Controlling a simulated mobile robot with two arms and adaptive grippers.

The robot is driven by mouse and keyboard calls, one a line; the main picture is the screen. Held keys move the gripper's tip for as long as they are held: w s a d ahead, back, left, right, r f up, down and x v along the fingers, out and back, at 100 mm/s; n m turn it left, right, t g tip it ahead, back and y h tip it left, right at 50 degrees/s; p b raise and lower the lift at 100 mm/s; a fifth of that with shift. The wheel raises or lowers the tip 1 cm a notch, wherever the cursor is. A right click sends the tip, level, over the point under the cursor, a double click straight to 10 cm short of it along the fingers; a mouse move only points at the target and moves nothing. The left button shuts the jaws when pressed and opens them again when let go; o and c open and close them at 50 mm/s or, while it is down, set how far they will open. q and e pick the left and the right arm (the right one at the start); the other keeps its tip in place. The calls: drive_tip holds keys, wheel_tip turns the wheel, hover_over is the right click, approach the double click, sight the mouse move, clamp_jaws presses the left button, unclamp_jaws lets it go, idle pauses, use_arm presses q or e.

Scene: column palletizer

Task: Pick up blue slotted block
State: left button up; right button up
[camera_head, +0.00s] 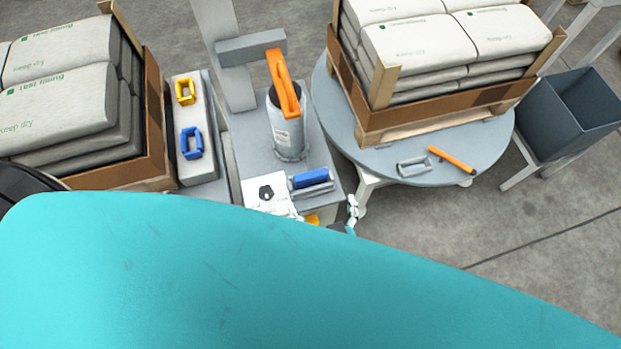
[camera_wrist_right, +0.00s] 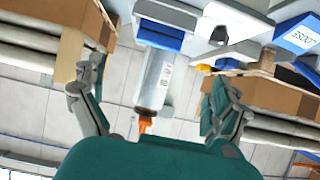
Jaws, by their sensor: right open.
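A blue slotted block (camera_head: 192,143), shaped like an open frame, lies on a pale narrow ledge (camera_head: 190,172) at the left of the head view. A matching yellow block (camera_head: 185,91) lies beyond it. My right gripper (camera_wrist_right: 158,75) is open in the wrist view, its two fingers apart with nothing gripped between them. In the head view only a bit of the right gripper (camera_head: 352,212) shows past my teal arm, well right of the blue slotted block. My left gripper is not in view.
A grey cylinder with an orange handle (camera_head: 284,90) stands on the middle stand. Near it sits a blue bar (camera_head: 309,178) in a grey holder. A round table (camera_head: 470,150) carries stacked sacks (camera_head: 420,45), a grey frame (camera_head: 413,167) and an orange tool (camera_head: 452,160). A bin (camera_head: 570,115) stands right.

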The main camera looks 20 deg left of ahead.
sight(311, 176)
drive_tip(key=x, duration=0.8)
drive_tip(key=shift+w, duration=0.1)
drive_tip(key=x, duration=0.5)
drive_tip(key=shift+w+d+f+b, duration=0.1)
drive_tip(key=shift+f+b, duration=0.1)
drive_tip(key=shift+b, duration=0.2)
drive_tip(key=c, duration=1.1)
